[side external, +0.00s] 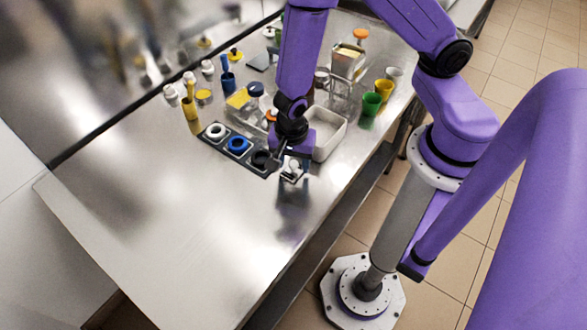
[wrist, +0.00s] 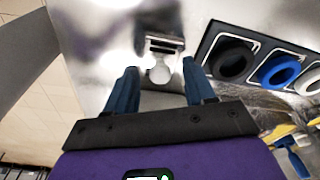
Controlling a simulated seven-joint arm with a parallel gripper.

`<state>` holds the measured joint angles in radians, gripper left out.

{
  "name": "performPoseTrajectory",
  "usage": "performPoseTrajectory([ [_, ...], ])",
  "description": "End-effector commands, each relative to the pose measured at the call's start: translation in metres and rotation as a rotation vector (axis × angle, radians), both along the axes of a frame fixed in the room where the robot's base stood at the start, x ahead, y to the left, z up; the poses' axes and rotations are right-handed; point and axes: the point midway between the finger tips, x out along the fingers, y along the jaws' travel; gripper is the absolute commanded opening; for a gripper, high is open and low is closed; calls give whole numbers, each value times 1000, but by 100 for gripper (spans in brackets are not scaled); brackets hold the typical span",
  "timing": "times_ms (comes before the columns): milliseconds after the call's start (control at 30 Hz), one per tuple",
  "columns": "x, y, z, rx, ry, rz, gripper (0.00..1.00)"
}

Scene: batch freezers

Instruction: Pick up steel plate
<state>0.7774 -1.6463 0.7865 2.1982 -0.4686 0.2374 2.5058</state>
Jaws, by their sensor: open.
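A small shiny metal piece (wrist: 164,43), which looks like the steel plate, lies on the steel table in the wrist view. A pale round shape sits at its near edge. In the side view it seems to be the small silvery piece (side external: 292,171) beside the dark tray's near end. My gripper (wrist: 160,70) is open, its two blue fingers pointing toward the piece, with the round shape showing between them. In the side view my gripper (side external: 284,155) is low over the table, partly covering this area. I cannot tell the exact gap between fingers and piece.
A dark tray (side external: 224,148) with white, blue and black rings lies close by. A pale bin (side external: 330,138) stands behind my gripper. Green (side external: 371,103) and yellow (side external: 384,88) cups stand at the right. The table's front left is clear.

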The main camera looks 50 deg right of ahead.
Motion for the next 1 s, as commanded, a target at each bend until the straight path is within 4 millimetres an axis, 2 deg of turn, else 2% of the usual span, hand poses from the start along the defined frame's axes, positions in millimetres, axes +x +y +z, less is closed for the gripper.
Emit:
performPoseTrajectory([
  [133, 0, 0, 0, 0, 0, 0, 54],
  [167, 0, 0, 0, 0, 0, 0, 47],
  [300, 0, 0, 0, 0, 0, -1, 2],
  [333, 0, 0, 0, 0, 0, -1, 0],
  [733, 0, 0, 3, 0, -1, -2, 0],
  [1000, 1, 1, 24, 3, -4, -1, 0],
])
